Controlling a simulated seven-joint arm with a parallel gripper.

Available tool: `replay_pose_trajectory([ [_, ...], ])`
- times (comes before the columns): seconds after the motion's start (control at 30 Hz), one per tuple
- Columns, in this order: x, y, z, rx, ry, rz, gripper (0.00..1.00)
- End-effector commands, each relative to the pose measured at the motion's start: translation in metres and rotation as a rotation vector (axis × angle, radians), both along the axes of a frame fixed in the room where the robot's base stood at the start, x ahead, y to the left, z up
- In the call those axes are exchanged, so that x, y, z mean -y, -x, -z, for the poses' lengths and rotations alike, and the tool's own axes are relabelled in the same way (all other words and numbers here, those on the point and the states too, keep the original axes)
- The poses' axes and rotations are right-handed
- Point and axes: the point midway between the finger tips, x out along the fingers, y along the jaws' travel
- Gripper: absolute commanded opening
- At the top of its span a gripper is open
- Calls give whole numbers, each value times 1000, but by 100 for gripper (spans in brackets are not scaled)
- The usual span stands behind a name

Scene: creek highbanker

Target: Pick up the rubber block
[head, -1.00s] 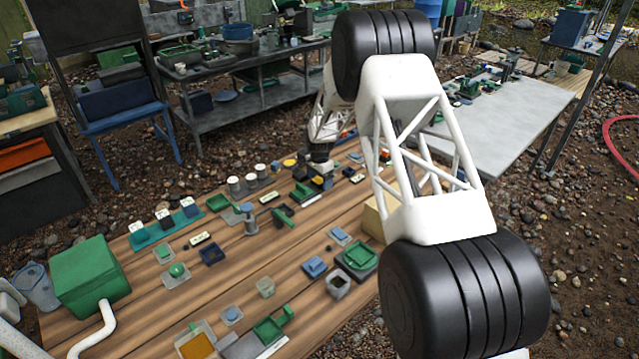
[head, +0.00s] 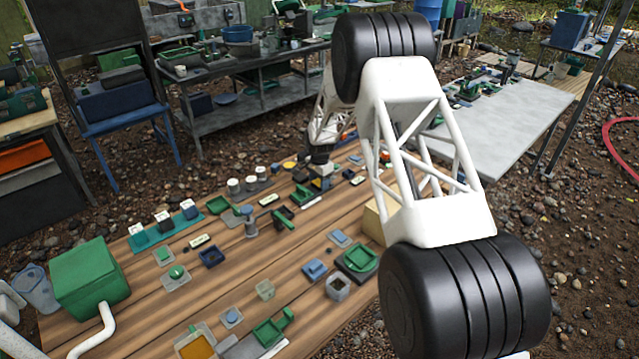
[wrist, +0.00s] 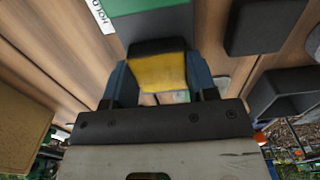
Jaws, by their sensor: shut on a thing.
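My gripper (wrist: 158,82) is shut on a block, the likely rubber block (wrist: 158,73), with a yellow face and a black upper edge. Blue-grey fingers press on its left and right sides in the wrist view. In the head view my gripper (head: 320,178) is small and low at the far part of the wooden table, and a bit of yellow shows at its tip. My arm and the distance hide whether the block touches the table.
The wooden table (head: 235,290) carries many small parts. A green-topped piece (wrist: 150,22) lies just beyond the block, and dark blocks (wrist: 265,25) lie to the right. A tan box (head: 377,218) stands near my arm. A green box (head: 90,275) is at the left.

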Motion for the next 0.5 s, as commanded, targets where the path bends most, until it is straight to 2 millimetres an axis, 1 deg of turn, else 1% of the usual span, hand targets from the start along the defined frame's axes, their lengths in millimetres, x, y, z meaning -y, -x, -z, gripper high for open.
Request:
replay_pose_trajectory([
  [0.17, 0, 0, -8, 1, 0, 0, 29],
  [0.27, 0, -1, -16, 3, -1, 0, 29],
  [0.43, 0, 0, -38, 2, -1, 0, 29],
  [0.5, 2, 9, -37, 0, 0, 0, 29],
])
